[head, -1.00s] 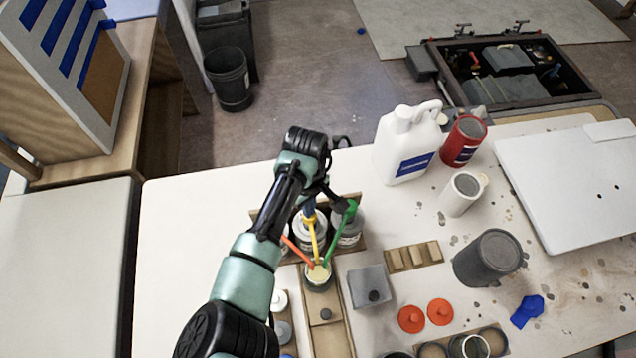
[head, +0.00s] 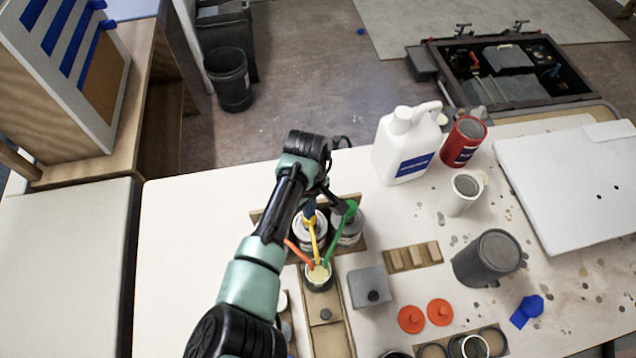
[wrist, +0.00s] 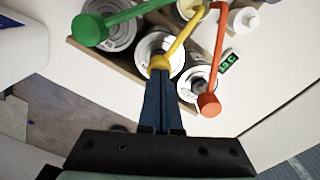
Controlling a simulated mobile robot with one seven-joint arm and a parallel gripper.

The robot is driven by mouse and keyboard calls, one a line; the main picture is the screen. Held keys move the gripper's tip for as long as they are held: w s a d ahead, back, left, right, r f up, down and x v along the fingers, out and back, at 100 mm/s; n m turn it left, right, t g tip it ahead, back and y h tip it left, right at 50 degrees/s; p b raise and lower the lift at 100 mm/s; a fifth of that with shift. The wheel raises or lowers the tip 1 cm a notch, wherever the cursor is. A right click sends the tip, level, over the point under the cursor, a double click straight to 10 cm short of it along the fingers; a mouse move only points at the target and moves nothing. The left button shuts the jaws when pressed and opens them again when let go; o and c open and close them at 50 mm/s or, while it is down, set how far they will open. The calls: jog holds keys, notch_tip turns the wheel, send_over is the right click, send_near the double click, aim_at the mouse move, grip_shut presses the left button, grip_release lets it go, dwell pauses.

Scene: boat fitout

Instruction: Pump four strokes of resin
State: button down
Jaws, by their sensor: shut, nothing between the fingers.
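Three resin cans stand in a wooden rack, with a green pump (head: 340,235), a yellow pump (head: 315,240) and an orange pump (head: 298,253). Their spouts converge over a cup (head: 318,281) with pale contents. My gripper (head: 309,210) is shut and empty, its blue fingertips at the yellow pump's head. In the wrist view the fingers (wrist: 159,80) meet the yellow head (wrist: 160,63), seemingly touching it. The green head (wrist: 90,29) is left and the orange head (wrist: 209,105) right, both clear of the fingers. My arm partly hides the orange pump's can in the head view.
A small green-lit display (wrist: 229,63) sits beside the orange pump. Right of the rack are a grey box (head: 369,288), a white jug (head: 405,145), a red can (head: 463,142) and a dark grey pot (head: 488,258). The table's left part is bare.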

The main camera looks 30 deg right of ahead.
jog(key=shift+r+p, duration=1.35)
jog(key=shift+r, duration=0.1)
jog(key=shift+f, duration=0.1)
jog(key=shift+f+b, duration=1.65)
jog(key=shift+f, duration=0.45)
jog(key=shift+r, duration=0.25)
jog(key=shift+r+p, duration=1.9)
jog(key=shift+p, duration=0.35)
jog(key=shift+r, duration=0.1)
